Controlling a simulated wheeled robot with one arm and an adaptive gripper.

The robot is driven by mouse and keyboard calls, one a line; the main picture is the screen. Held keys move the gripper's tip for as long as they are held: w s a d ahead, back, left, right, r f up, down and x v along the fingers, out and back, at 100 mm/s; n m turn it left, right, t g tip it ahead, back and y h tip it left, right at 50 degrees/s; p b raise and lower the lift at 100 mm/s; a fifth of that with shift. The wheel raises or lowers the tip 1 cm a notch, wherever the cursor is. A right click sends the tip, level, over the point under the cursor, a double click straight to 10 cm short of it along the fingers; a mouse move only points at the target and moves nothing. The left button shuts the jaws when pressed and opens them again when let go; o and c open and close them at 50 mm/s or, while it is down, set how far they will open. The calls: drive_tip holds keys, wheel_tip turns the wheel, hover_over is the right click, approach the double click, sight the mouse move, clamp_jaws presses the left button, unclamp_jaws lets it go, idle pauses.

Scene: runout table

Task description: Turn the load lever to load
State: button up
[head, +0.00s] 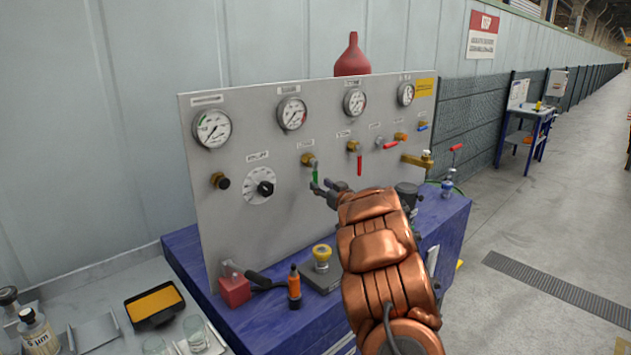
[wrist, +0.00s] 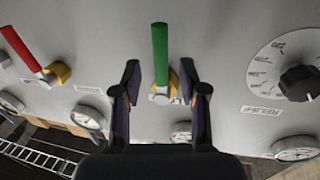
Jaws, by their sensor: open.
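The green-handled lever (head: 315,176) sits on a brass valve (head: 309,160) on the grey gauge panel and hangs straight down. In the wrist view, which looks upside down, the green lever (wrist: 160,52) stands between my two fingers. My gripper (head: 323,187) is open in front of the panel, and the wrist view shows its fingers (wrist: 160,78) apart with a gap on each side of the handle. A red-handled lever (head: 360,165) hangs to its right in the head view. The small labels cannot be read, so I cannot confirm which lever is marked load.
A round dial with a black knob (head: 265,188) is left of the green lever. Gauges (head: 292,113) line the panel top. Clear floor (head: 540,220) lies to the right.

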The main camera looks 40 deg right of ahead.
sight(317, 183)
drive_tip(key=shift+p+x, duration=0.6)
drive_tip(key=shift+x, duration=1.5)
drive_tip(key=shift+c, duration=0.2)
clamp_jaws()
